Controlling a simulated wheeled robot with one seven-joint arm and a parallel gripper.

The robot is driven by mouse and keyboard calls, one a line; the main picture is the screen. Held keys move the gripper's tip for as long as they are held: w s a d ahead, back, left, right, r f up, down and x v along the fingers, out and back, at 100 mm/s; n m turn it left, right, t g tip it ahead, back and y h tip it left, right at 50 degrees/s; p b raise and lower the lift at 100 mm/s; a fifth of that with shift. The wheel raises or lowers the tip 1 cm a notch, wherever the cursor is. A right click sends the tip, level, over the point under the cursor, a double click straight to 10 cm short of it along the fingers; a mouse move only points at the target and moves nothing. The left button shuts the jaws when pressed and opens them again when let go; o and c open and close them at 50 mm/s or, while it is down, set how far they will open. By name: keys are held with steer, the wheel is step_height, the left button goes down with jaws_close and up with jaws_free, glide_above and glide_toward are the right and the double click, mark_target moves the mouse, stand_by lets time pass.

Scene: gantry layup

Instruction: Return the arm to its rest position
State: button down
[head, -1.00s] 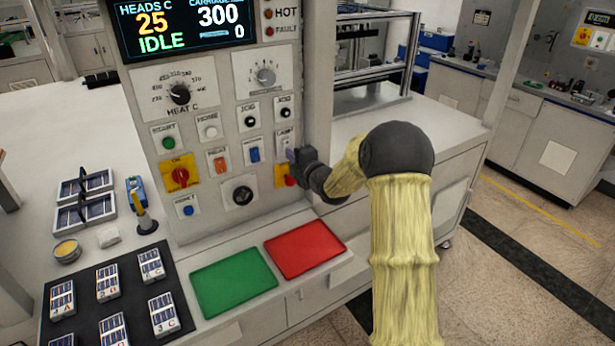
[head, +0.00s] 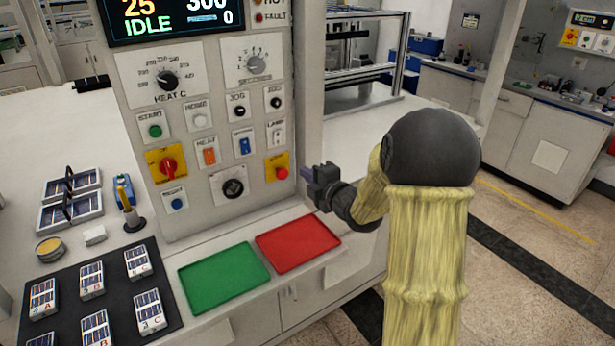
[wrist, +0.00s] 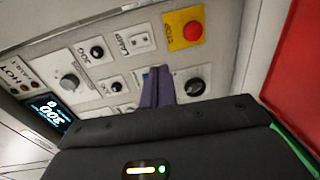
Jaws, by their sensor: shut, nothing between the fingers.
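My gripper (head: 311,175) is in front of the control panel (head: 205,215), just right of the red stop button (head: 282,173), and looks apart from the panel. Its dark fingers also show in the wrist view (wrist: 158,86); they are together with nothing between them. In the wrist view the fingers point toward the panel, with the stop button (wrist: 193,31) and the lamp switch (wrist: 138,40) beyond them. My yellow-sleeved arm (head: 425,260) is bent at its dark elbow and reaches in from the lower right.
A green tray (head: 224,279) and a red tray (head: 298,244) lie on the ledge below the panel. A dark mat (head: 70,322) with several labelled packs is at lower left. A frame post (head: 399,55) stands behind the arm. Floor is open at right.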

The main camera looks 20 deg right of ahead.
steer(key=s+a+f+m+g+h+p, duration=0.1)
steer(key=s+f+m+g, duration=0.1)
steer(key=s+m+g, duration=0.2)
steer(key=s+a+f+m+g+h+p, duration=0.1)
steer(key=s+m+g, duration=0.4)
steer(key=s+m, duration=0.5)
steer(key=s+a+f+m+g+h+p, duration=0.2)
steer(key=s+m, duration=0.5)
steer(key=s, duration=0.7)
step_height(320, 180, down, 2)
steer(key=g+h, duration=0.1)
steer(key=g, duration=0.1)
steer(key=shift+s+m+g+p, duration=0.3)
steer(key=shift+s+p, duration=0.05)
steer(key=shift+p, duration=0.05)
steer(key=shift+w, duration=0.1)
